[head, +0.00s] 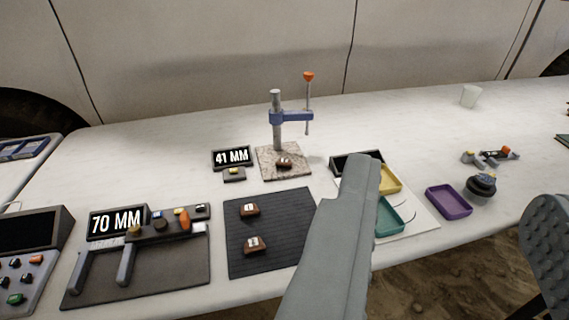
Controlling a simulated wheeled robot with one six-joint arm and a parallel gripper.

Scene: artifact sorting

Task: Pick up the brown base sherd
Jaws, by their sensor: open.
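Three small brown sherds with white labels show in the head view. One brown sherd (250,209) lies on the dark ribbed mat (285,222), with a second sherd (255,245) nearer on the same mat. A third brown sherd (284,163) sits on the speckled plate of the gauge stand (277,120). I cannot tell which is the base sherd. My gripper (453,185) is open, with its grey fingers at the centre and right edge. Nothing shows held between them. The left finger hides part of the mat's right side and the trays.
A "41 MM" display (232,157) stands left of the gauge stand. A "70 MM" caliper device (140,250) lies left of the mat. Yellow (390,179), teal (389,218) and purple (449,201) trays are right. A cup (470,96) stands far back. Clear white table lies at the back left.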

